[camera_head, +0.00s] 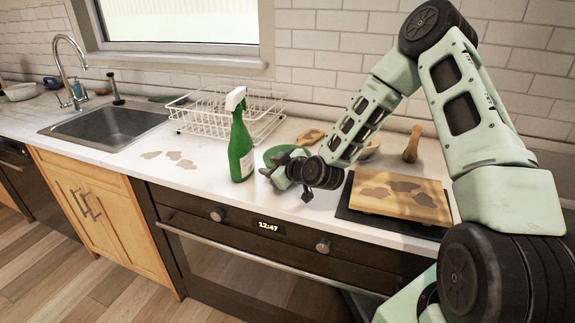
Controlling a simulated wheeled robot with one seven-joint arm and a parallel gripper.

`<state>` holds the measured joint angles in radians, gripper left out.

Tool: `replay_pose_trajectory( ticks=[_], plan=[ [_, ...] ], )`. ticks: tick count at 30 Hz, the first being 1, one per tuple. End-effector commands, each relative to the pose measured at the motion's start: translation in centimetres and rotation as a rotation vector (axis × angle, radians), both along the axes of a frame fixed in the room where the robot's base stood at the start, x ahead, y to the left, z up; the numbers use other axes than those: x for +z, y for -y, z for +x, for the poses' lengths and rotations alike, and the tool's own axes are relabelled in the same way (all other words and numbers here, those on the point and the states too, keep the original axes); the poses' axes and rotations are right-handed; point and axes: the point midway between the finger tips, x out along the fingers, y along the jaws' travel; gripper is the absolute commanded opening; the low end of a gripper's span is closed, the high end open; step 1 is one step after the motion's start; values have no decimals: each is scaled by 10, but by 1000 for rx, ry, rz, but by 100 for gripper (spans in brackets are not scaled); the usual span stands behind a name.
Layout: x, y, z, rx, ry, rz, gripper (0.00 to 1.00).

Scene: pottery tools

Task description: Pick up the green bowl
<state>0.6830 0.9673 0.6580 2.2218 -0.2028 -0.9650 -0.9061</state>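The green bowl (272,153), a round green dish, sits on the white counter right of the spray bottle. Its near right part is hidden behind my gripper and arm. My gripper (284,184) is in front of the bowl, close to the counter's front edge, with its fingers pointing left and toward the front. The fingers look spread apart, with nothing seen between them. I cannot tell whether the gripper touches the bowl.
A green spray bottle (241,150) with a white nozzle stands just left of my gripper. A white wire dish rack (200,118) is behind it. A stained wooden board (385,208) lies to the right, near a wooden pestle (412,144).

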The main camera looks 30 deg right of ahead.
Motion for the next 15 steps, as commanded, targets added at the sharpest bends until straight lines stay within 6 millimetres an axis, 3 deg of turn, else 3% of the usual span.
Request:
replay_pose_trajectory(
  ticks=[5,9,15],
  plan=[
    [0,0,0,0,0,0,36],
    [0,0,0,1,1,-1,0],
    [1,0,0,1,3,-2,0]
  ],
)
